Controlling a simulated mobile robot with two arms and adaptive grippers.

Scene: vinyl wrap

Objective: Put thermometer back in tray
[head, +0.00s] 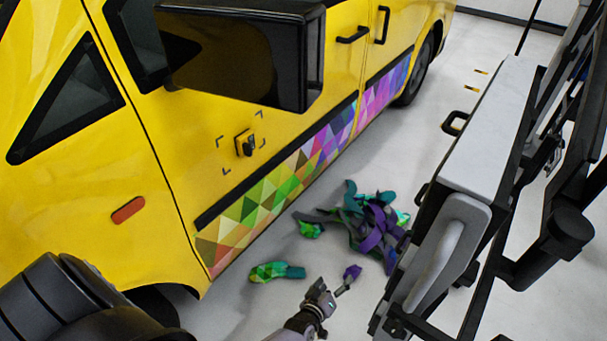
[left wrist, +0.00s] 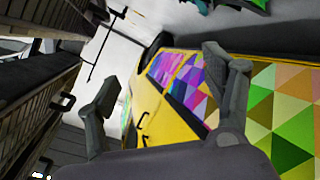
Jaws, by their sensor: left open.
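A small yellow and black device (head: 245,143), probably the thermometer, sits on the yellow van's door inside dark corner marks. My left gripper (head: 333,289) is low in the head view, below and to the right of the device and apart from it. In the left wrist view my left gripper (left wrist: 160,76) has its fingers spread with nothing between them. I cannot make out the thermometer in the left wrist view. No tray can be made out for certain; a grey-topped cart (head: 487,125) stands at the right. My right gripper is not in view.
The yellow van (head: 165,215) fills the left, with its dark mirror (head: 250,60) jutting out above the device. Coloured wrap scraps (head: 372,222) lie on the floor between van and cart. Dark frames crowd the right edge.

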